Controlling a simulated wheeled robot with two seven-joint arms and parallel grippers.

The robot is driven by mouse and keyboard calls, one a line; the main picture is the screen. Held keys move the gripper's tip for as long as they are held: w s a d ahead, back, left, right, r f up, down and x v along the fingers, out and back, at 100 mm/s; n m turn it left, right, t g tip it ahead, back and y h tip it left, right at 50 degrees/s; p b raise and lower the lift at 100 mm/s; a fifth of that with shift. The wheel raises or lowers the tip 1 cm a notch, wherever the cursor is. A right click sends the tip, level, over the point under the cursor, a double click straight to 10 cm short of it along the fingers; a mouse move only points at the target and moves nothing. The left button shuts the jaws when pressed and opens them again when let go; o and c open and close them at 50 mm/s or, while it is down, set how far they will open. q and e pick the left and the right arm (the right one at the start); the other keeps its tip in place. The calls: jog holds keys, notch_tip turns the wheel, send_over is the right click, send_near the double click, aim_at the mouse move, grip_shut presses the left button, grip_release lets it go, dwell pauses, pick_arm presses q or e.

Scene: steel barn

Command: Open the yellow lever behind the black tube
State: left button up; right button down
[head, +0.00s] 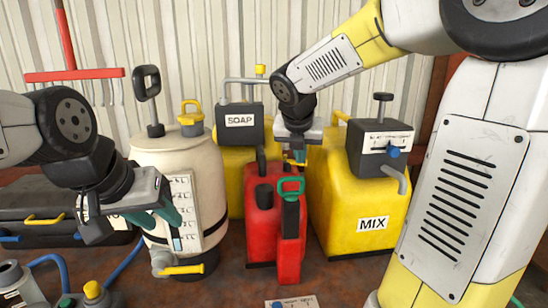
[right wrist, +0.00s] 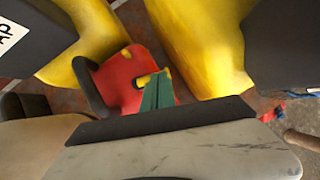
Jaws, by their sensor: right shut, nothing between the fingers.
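A red canister (head: 262,213) stands on the floor in front of me. A short black tube (head: 262,162) rises from its top; in the right wrist view the black tube (right wrist: 88,88) curves at the canister's left. The yellow lever (right wrist: 148,79) is on the canister top, partly hidden by my right fingers. My right gripper (right wrist: 157,92) is shut and empty, with its green fingertips at the lever; touching or not is unclear. My left gripper (head: 168,210) is in front of the cream tank.
The cream tank (head: 205,165) stands left of the canister, with a yellow tap (head: 184,269) low down. Yellow containers stand behind, one with a SOAP box (head: 240,121), one marked MIX (head: 350,200).

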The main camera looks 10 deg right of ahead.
jog(key=shift+a, duration=0.1)
jog(key=shift+w+a, duration=0.4)
jog(key=shift+a, duration=0.25)
